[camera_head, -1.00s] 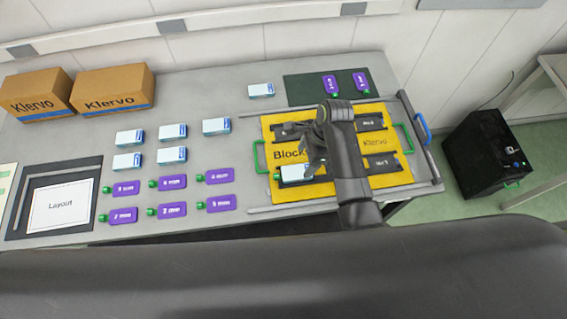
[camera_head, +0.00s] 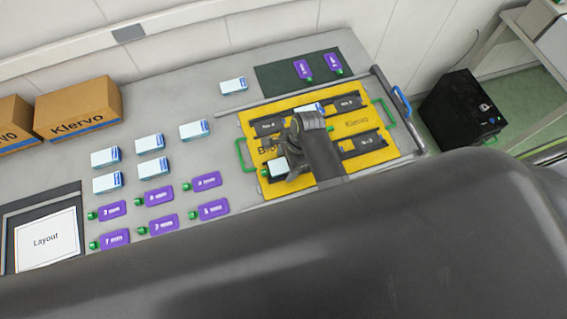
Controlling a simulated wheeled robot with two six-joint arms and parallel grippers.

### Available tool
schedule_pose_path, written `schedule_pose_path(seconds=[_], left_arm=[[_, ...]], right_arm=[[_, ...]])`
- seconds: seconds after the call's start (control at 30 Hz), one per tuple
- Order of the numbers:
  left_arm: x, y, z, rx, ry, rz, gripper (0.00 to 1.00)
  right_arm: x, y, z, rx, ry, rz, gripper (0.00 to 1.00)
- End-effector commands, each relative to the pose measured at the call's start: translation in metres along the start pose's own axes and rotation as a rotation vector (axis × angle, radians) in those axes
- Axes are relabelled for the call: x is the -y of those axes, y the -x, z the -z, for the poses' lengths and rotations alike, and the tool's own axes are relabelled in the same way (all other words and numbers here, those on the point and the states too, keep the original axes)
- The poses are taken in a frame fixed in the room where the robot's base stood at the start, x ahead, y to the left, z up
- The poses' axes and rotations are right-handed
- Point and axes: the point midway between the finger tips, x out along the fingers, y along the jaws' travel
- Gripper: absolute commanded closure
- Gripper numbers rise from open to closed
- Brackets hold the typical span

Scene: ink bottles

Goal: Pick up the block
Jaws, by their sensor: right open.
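The yellow block (camera_head: 373,156) lies flat at the right of the bench, marked "Block" and "Klervo", with dark slotted plates on it. It has a green handle (camera_head: 239,154) on its left and another green handle (camera_head: 386,114) on its right. My right gripper (camera_head: 291,163) is open above the block's left half. My arm hides part of the label and the middle of the block. My left gripper is not in view.
A dark green mat (camera_head: 276,81) with two purple bottles lies behind. Metal rails flank the block; a blue handle (camera_head: 401,100) is at right.

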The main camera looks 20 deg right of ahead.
Motion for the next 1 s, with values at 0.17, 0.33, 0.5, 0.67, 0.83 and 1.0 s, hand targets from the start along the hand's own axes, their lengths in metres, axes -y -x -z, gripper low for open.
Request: schedule_pose_path(seconds=[0.17, 0.33, 0.5, 0.67, 0.83, 1.0], left_arm=[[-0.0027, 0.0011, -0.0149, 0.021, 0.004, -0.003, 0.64], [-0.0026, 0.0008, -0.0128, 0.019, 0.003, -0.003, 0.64], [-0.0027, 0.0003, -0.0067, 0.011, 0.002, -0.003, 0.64], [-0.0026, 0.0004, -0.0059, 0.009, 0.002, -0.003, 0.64], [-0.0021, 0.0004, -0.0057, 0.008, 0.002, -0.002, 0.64], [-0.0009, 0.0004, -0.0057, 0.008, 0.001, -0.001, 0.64]], right_arm=[[0.0004, -0.001, 0.0001, 0.0, 0.0, 0.0, 0.29], [0.0005, -0.0032, 0.0007, 0.0, 0.0, 0.0, 0.29], [0.0006, -0.0042, 0.001, 0.0, 0.0, 0.0, 0.29], [0.0007, -0.0041, 0.0009, 0.0, 0.0, 0.001, 0.29], [0.0007, -0.0041, 0.0009, 0.0, 0.0, 0.001, 0.5], [0.0008, -0.0041, 0.0008, 0.001, 0.0, 0.001, 0.22]])
